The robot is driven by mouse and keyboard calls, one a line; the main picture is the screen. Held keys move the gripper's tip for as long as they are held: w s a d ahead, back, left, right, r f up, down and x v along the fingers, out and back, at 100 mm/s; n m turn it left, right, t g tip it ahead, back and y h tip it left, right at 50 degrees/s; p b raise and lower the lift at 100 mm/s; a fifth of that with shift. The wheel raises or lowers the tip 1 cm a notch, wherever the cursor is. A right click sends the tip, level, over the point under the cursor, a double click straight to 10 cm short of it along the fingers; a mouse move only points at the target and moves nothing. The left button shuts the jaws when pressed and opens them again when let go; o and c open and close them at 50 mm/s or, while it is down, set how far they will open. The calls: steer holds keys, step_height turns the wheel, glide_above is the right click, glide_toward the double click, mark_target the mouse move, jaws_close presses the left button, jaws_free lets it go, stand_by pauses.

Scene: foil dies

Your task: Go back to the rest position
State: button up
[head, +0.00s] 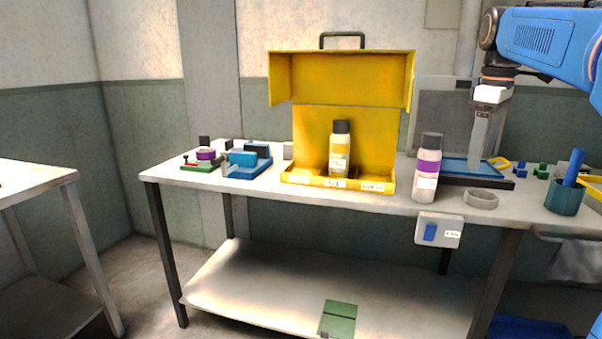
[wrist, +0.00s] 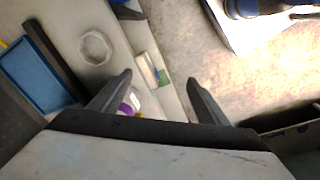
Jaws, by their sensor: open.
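My gripper (wrist: 160,80) is open in the wrist view, its two dark fingers apart with nothing held between them. In the head view my gripper (head: 481,140) hangs from the blue arm at the right, pointing down in front of a blue tray over the workbench. A purple-banded bottle (head: 428,168) stands upright on the bench, left of my gripper. In the wrist view part of this bottle (wrist: 130,104) shows beside the left finger; the rest is hidden. Another bottle (head: 340,149) stands upright in the open yellow case (head: 288,178).
A blue tray (head: 470,166) and an octagonal ring (head: 481,200) lie on the bench, with a teal cup (head: 563,198) at right. A blue fixture (head: 246,160) stands left. A switch box (head: 438,230) hangs at the bench front.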

steer(key=s+a+f+m+t, duration=0.1)
steer(key=s+a+f+m, duration=0.2)
steer(key=s+f, duration=0.5)
steer(key=s+a+f+m+t, duration=0.1)
steer(key=s+a+f+m, duration=0.1)
steer(key=s+a+f, duration=0.3)
steer(key=s+a+f+m+t, duration=0.2)
steer(key=s+a+f+m, duration=0.1)
steer(key=s+f, duration=1)
step_height(320, 180, down, 4)
steer(key=shift+a+r+m, duration=0.1)
steer(key=shift+a+m, duration=0.2)
steer(key=shift+a, duration=0.2)
steer(key=shift+o, duration=0.3)
